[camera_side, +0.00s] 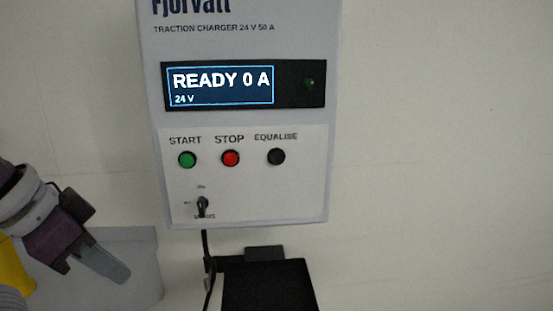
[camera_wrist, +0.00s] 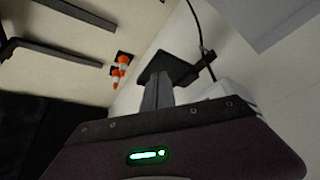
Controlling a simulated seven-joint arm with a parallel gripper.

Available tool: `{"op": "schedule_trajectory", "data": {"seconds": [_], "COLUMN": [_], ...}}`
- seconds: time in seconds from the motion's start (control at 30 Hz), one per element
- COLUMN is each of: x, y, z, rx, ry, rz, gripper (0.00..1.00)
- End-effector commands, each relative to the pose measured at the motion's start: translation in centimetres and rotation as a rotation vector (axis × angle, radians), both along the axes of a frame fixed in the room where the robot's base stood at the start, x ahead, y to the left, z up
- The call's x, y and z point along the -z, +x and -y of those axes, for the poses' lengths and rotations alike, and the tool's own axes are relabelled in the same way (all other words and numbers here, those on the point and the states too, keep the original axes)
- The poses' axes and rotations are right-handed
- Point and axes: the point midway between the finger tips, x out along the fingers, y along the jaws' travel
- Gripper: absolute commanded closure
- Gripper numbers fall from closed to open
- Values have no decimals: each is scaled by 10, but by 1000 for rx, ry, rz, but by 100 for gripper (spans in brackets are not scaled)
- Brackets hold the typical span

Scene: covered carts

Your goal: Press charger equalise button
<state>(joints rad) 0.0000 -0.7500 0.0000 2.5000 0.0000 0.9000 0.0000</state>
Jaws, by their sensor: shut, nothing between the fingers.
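The wall charger (camera_side: 235,200) shows in the side view, a grey box with a lit display (camera_side: 221,85) reading READY 0 A, 24 V. The black EQUALISE button (camera_side: 276,157) sits right of the red STOP button (camera_side: 230,158) and the green START button (camera_side: 187,159). A small switch (camera_side: 202,206) is below them. My gripper (camera_side: 122,274) is at the lower left, shut and empty, apart from the charger and below the level of the buttons. In the wrist view my gripper (camera_wrist: 157,88) shows its fingers together; no buttons are visible there.
A black holder (camera_side: 268,285) is below the charger, with a black cable (camera_side: 207,260) hanging beside it. A grey box-like object (camera_side: 140,262) stands behind my gripper. The wall right of the charger is clear.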

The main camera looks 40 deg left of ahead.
Motion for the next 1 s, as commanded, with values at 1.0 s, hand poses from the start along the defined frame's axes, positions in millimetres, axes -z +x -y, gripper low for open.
{"op": "schedule_trajectory", "data": {"seconds": [1.0], "x": [-18], "y": [132], "z": [-44], "rx": [1049], "ry": [1144], "rz": [-38], "gripper": [100]}}
